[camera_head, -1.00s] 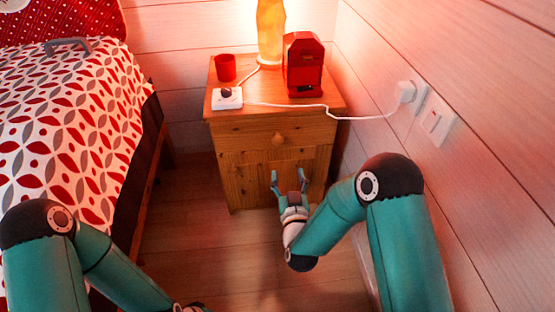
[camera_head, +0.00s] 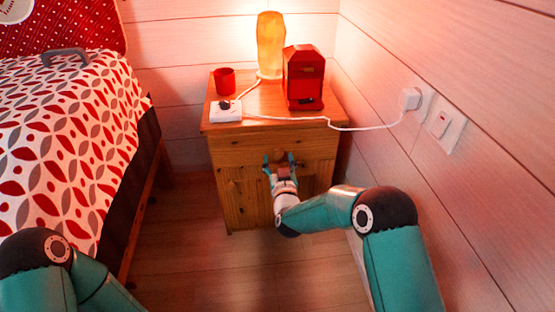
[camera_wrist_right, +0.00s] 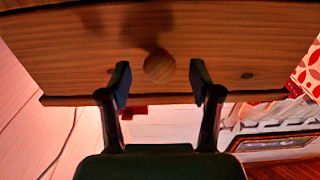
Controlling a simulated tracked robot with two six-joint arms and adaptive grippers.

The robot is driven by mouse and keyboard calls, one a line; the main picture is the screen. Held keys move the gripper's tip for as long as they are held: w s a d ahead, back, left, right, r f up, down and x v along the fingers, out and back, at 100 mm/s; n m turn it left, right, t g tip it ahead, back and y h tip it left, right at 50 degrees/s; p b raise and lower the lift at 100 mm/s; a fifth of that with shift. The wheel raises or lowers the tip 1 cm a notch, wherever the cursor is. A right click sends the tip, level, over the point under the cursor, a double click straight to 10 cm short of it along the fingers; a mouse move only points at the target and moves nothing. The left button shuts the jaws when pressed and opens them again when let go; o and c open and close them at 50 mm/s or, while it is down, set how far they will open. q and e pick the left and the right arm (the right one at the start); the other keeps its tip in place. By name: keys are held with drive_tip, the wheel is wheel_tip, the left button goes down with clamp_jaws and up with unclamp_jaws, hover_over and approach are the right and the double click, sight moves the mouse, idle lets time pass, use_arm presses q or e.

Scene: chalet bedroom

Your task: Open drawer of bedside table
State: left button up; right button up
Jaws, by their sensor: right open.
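The wooden bedside table (camera_head: 221,200) stands against the back wall, with its drawer front (camera_head: 228,146) under the top. The drawer looks shut. My right gripper (camera_head: 279,161) is open in front of the drawer, its fingers pointing at it. In the right wrist view the round wooden knob (camera_wrist_right: 159,66) shows just beyond and between the two spread fingertips of the right gripper (camera_wrist_right: 159,78). I see no contact with the knob. My left arm shows at the lower left, but its gripper is out of the picture.
On the tabletop stand a red cup (camera_head: 225,81), a glowing lamp (camera_head: 271,45), a red machine (camera_head: 304,78) and a white power strip (camera_head: 226,111). Its cable runs to the wall socket (camera_head: 411,98). The bed (camera_head: 60,150) is at left; the floor (camera_head: 185,230) between is clear.

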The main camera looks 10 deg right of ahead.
drive_tip(key=shift+w+b, duration=0.3)
drive_tip(key=shift+w, duration=1.2)
clamp_jaws()
